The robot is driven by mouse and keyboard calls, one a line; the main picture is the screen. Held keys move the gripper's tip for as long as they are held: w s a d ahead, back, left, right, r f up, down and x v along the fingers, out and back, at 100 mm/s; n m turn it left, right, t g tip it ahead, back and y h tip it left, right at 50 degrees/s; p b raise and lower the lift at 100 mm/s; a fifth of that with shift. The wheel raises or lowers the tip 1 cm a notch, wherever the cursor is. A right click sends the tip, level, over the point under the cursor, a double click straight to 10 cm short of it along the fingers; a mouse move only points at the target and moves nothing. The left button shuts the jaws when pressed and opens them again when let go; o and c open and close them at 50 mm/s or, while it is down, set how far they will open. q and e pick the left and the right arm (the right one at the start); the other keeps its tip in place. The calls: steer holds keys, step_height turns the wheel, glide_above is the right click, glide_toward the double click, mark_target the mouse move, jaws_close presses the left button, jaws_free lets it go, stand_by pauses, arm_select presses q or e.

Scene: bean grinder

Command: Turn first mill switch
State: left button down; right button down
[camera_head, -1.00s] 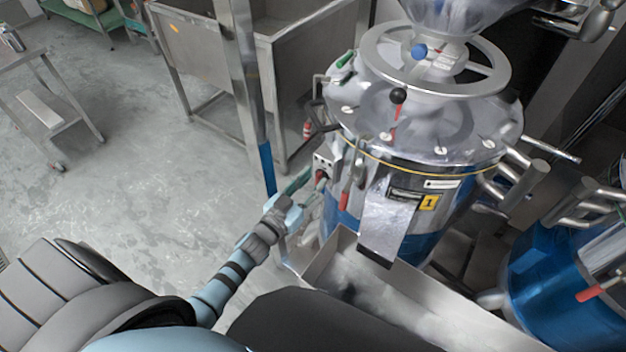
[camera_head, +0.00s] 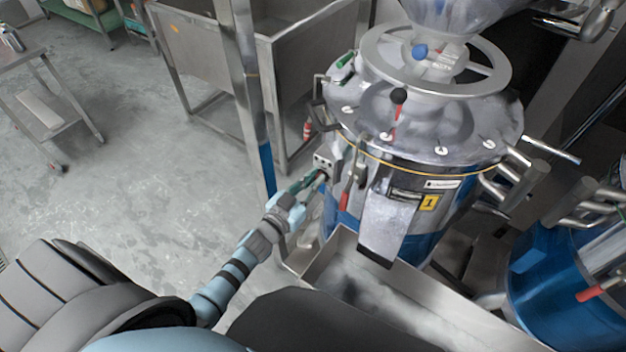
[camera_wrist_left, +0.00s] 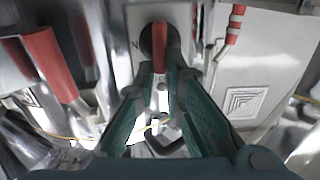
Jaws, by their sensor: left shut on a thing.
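The first mill (camera_head: 415,165) is a round steel and blue machine marked with a yellow "1" label. Its switch box (camera_head: 325,160) is a small grey plate on the mill's left side. The red switch knob (camera_wrist_left: 160,42) shows in the left wrist view, on a dark round base. My left gripper (camera_head: 316,180) reaches the box from the lower left. In the left wrist view its green fingers (camera_wrist_left: 160,66) are closed in on both sides of the knob, shut on it. The fingers hide the knob in the head view. My right gripper is not in view.
A steel trough (camera_head: 400,300) lies below the mill's chute (camera_head: 386,225). A red-handled lever (camera_head: 346,192) is close to the right of the switch box. A steel post (camera_head: 245,90) stands to the left. A second blue mill (camera_head: 555,270) is at the right.

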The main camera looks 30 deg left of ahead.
arm_select(q)
steer(key=m, duration=0.2)
steer(key=d+m+b, duration=0.1)
steer(key=m, duration=0.2)
steer(key=shift+s+f, duration=0.1)
steer(key=shift+f, duration=0.1)
steer(key=m, duration=0.1)
steer(key=m+b, duration=0.1)
steer(key=m, duration=0.2)
steer(key=shift+d+f+m, duration=0.3)
steer(key=m+b, duration=0.1)
steer(key=m, duration=0.1)
steer(key=m+b, duration=0.1)
steer(key=m, duration=0.1)
steer(key=shift+s+d+f, duration=0.1)
steer(key=shift+d+f, duration=0.1)
steer(key=shift+f, duration=0.2)
steer(key=shift+f+m+b, duration=0.15)
steer(key=shift+m+b, duration=0.25)
steer(key=shift+m, duration=0.6)
steer(key=shift+f+m+b, duration=0.15)
steer(key=shift+m+b, duration=0.25)
steer(key=shift+m, duration=0.6)
steer(key=c, duration=1.7)
jaws_free()
